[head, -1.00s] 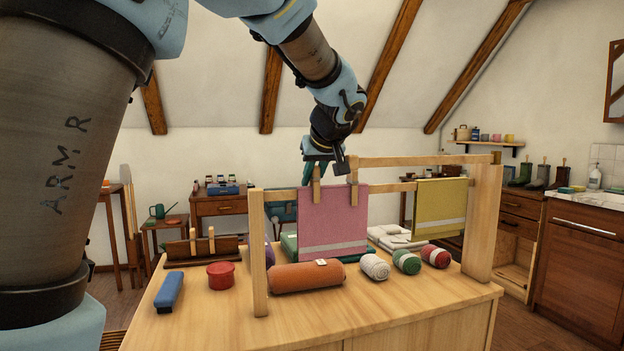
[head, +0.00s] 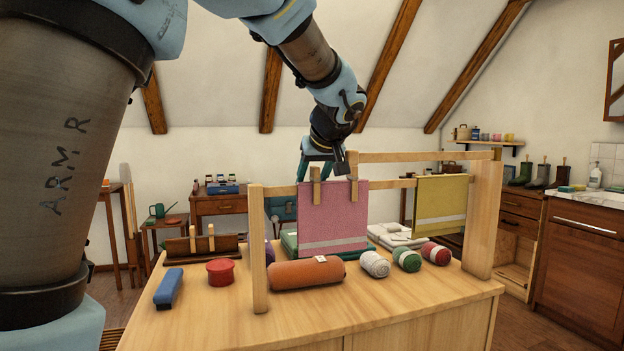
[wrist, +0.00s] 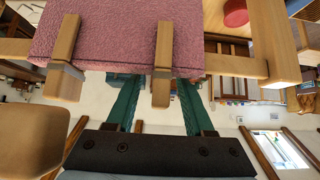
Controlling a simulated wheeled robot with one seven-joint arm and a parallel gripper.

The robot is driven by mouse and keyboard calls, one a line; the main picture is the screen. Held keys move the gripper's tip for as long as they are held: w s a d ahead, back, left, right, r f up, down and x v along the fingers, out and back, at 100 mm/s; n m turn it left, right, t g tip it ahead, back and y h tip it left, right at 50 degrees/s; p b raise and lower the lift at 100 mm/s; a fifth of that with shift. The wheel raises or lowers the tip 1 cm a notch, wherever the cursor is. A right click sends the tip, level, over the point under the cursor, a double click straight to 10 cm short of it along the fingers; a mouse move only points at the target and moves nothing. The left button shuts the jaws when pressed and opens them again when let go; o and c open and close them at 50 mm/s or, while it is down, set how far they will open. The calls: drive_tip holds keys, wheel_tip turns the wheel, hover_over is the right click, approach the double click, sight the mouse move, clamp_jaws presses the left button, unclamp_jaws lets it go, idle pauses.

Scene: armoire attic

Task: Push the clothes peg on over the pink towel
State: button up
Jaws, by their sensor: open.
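The pink towel (head: 333,220) hangs over the front wooden rail; its top edge also shows in the wrist view (wrist: 115,45). Two wooden pegs straddle that edge. The left peg (head: 316,190) stands upright over the towel and rail; in the wrist view it (wrist: 163,60) lies between my fingers. The other peg (head: 353,178) is to its right and shows at the left in the wrist view (wrist: 64,50). My gripper (head: 315,168) is open and empty above the left peg, with a green finger on each side and gaps to the peg.
A yellow towel (head: 441,208) hangs farther right on the rack (head: 485,220). An orange roll (head: 307,274), several yarn rolls, a red tin (head: 220,272) and a blue block (head: 168,289) lie on the table below. A peg holder (head: 203,247) stands behind the tin.

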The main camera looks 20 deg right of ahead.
drive_tip(key=d+b+v, duration=0.1)
drive_tip(key=v, duration=1)
drive_tip(key=shift+a, duration=0.5)
drive_tip(key=shift+w, duration=0.1)
